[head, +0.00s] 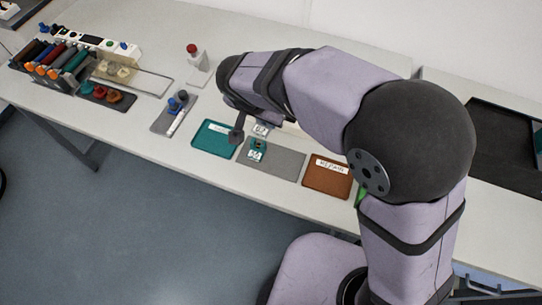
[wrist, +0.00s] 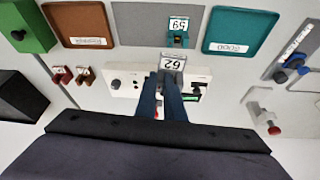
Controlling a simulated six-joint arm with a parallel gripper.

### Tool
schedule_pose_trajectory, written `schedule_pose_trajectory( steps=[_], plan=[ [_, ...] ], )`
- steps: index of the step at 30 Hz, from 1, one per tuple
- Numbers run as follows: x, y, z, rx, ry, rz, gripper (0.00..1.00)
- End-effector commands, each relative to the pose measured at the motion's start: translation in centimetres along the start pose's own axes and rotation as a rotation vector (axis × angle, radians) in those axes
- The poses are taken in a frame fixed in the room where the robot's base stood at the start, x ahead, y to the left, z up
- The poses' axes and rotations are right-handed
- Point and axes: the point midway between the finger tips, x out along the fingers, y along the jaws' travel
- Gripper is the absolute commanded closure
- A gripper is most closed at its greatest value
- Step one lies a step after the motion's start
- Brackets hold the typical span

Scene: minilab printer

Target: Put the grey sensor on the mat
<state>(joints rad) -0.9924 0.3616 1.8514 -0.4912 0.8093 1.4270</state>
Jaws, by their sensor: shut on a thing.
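The grey sensor (wrist: 173,63) carries a white label that reads 62, upside down in the wrist view. My gripper (wrist: 168,80) is shut on it; the dark fingers hide most of its body. In the head view the sensor's label (head: 261,130) shows beside my gripper (head: 238,131), near the far edge of the mat. The grey mat (head: 285,160) lies between a teal tray and a brown tray; it also shows in the wrist view (wrist: 140,22). A teal part labelled 59 (wrist: 179,38) sits on the mat. The sensor's height above the surface is hard to tell.
The teal tray (head: 213,138) and brown tray (head: 327,177) flank the mat. A white device with knobs (wrist: 130,82) stands behind the fingers. The mat's right part is bare.

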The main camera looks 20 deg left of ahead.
Motion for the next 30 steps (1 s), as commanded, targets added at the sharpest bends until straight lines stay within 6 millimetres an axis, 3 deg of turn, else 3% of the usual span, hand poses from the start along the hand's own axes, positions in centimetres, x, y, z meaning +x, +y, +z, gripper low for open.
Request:
schedule_pose_trajectory(
  steps=[7, 15, 21, 30],
  plan=[
    [0.2, 4.0, 1.7, 0.410, 0.001, 0.172, 1.00],
    [-0.4, 6.3, 2.2, 0.825, 0.001, 0.341, 1.00],
    [-0.5, 6.6, 2.4, 0.964, 0.000, 0.398, 1.00],
    [0.5, 6.6, 2.8, 0.984, 0.000, 0.411, 1.00]
  ],
)
